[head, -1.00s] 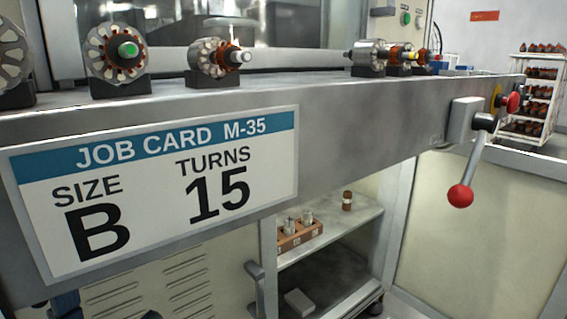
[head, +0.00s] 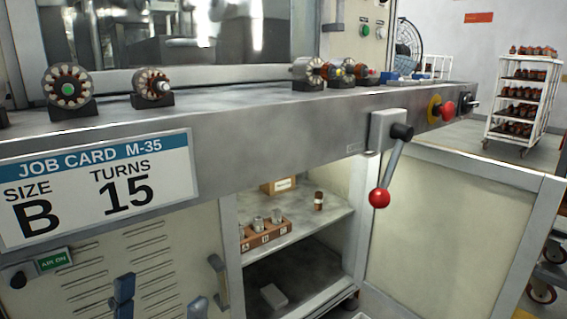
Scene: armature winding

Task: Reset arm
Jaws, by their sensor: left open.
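My left gripper (head: 160,301) shows only at the bottom edge, as two blue fingers set apart, with nothing seen between them. It is below the job card (head: 97,188), which reads M-35, size B, turns 15. My right gripper is not in view. Several more (head: 308,71) stand further right. A lever with a red ball (head: 379,198) hangs down from a grey box on the bench front.
A red button (head: 448,110) is on the bench front.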

